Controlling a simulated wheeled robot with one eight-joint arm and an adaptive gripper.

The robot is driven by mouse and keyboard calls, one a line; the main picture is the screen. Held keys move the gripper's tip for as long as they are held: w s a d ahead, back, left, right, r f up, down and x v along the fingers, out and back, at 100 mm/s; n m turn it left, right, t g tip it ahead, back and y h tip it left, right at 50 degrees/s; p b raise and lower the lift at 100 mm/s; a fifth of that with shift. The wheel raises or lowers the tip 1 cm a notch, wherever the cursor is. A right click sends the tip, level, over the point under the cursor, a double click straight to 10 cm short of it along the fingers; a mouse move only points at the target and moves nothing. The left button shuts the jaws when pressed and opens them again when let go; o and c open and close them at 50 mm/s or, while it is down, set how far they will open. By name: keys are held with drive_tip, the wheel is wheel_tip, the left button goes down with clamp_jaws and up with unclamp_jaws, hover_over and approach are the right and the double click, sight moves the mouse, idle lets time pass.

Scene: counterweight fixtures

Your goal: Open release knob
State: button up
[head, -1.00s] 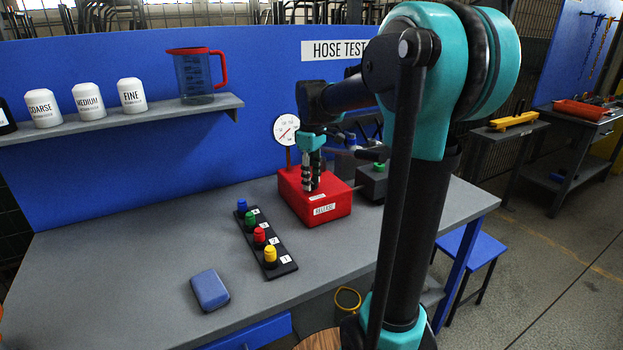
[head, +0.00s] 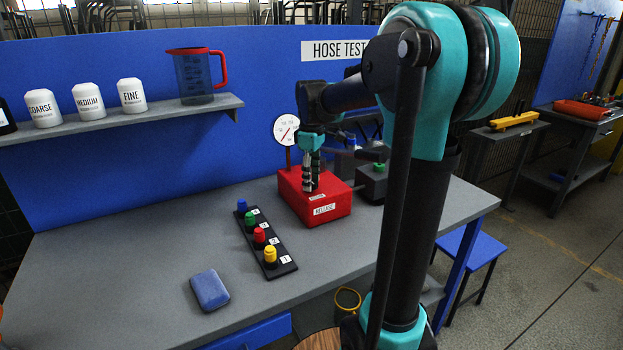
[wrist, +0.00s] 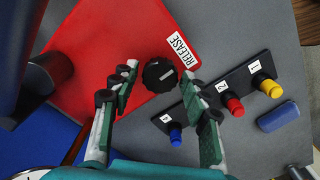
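The release knob (wrist: 159,75) is a black, ridged round knob on top of the red box (head: 325,205), beside a white RELEASE label (wrist: 180,51). My gripper (wrist: 161,84) is open in the wrist view, one finger on each side of the knob, with a gap visible on both sides. In the head view my gripper (head: 311,186) points down over the red box, and its fingers hide the knob there. I cannot tell the exact height of the fingertips over the box top.
A black strip (head: 283,267) with several coloured knobs lies left of the box. A blue pad (head: 210,290) lies nearer the front. A round gauge (head: 286,130) stands behind the box. A dark block with a green knob (head: 379,168) stands to its right.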

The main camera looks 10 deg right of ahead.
drive_tip(key=shift+o, duration=0.5)
wheel_tip(320, 180, up, 12)
idle(0.3)
